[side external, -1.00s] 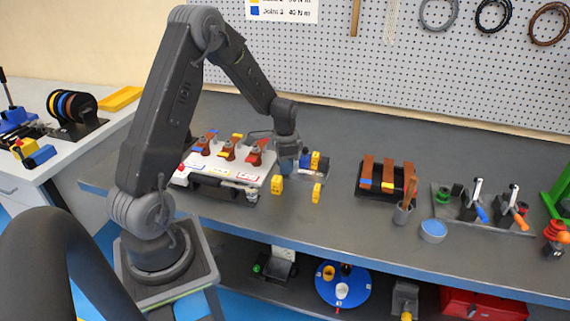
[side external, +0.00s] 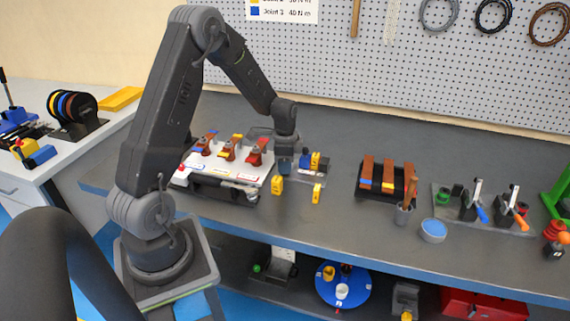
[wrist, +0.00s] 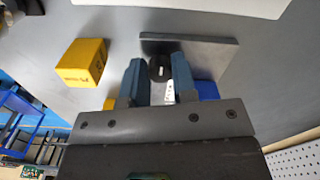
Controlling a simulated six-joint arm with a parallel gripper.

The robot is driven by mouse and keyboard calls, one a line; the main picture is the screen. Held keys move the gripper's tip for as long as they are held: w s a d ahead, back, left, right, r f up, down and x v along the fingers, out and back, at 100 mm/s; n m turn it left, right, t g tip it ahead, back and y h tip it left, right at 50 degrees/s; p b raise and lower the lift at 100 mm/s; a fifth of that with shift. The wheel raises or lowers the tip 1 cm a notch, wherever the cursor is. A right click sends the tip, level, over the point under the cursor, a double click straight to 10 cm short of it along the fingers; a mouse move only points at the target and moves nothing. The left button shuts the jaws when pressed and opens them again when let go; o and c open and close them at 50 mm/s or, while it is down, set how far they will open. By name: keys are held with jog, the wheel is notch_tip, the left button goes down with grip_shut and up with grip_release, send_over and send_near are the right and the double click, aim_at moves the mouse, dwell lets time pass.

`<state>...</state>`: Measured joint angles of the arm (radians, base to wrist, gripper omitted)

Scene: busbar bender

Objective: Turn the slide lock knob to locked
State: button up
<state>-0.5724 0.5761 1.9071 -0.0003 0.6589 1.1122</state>
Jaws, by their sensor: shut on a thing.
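The slide lock knob (wrist: 157,68) is a small dark round knob with a pale mark, on a flat grey plate (wrist: 205,50) in the wrist view. My gripper (wrist: 159,72) has its two blue fingers on either side of the knob and is shut on it. A small white label (wrist: 169,92) shows between the fingers. In the side view my gripper (side external: 285,170) points down at the plate, right of the white-topped bender fixture (side external: 225,180); the knob is hidden there. I cannot read the knob's setting.
A yellow block (wrist: 82,62) stands left of the fingers in the wrist view. A blue block (wrist: 206,90) sits close to the right finger. A rack of copper bars (side external: 386,180) stands farther right on the bench, with a grey cup (side external: 403,214) before it.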

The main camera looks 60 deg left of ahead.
jog(key=o, duration=0.9)
notch_tip(320, 180, up, 14)
jog(key=shift+f, duration=0.1)
